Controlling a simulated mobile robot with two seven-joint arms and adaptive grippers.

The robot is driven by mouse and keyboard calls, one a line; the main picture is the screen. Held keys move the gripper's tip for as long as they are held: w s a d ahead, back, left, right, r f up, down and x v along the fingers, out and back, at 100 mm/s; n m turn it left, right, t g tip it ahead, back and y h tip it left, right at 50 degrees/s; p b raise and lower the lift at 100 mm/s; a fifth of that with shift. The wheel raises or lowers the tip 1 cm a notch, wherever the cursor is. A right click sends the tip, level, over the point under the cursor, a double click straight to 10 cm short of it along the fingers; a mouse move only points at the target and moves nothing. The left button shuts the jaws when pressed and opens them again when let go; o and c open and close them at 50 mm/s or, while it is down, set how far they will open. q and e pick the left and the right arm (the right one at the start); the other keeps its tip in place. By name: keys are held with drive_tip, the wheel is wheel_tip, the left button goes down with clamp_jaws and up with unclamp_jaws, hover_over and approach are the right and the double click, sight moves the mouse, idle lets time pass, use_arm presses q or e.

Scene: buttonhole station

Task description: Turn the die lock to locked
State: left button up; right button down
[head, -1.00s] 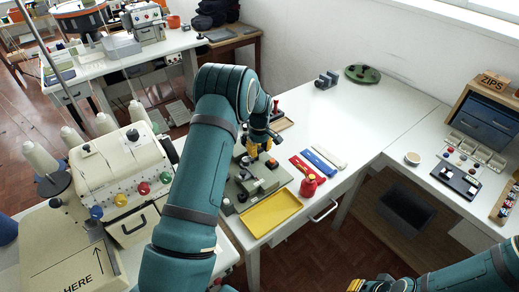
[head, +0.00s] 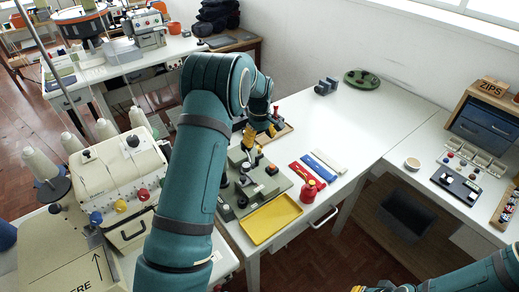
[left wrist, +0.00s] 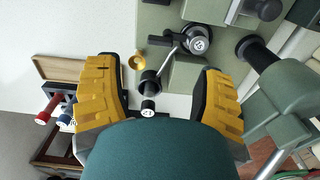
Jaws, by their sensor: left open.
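A grey-green buttonhole fixture (head: 262,182) with dark knobs and small blocks stands on the white table in the head view. In the left wrist view, a thin metal lever runs from a round pivot (left wrist: 197,42) to a dark knob (left wrist: 150,84); this may be the die lock, but I cannot tell its setting. My left gripper (head: 260,134) is over the fixture's far end. In the left wrist view its yellow fingers (left wrist: 158,92) are apart, with the dark knob showing between them and nothing visibly held. My right gripper (head: 368,289) is cut off at the bottom edge.
A yellow tray (head: 271,218) and a red bottle (head: 309,191) are at the table's front. Red, blue and white strips (head: 320,165) lie to the right.

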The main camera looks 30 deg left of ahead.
use_arm(q)
drive_tip(key=shift+r, duration=1.95)
drive_tip(key=shift+r, duration=0.1)
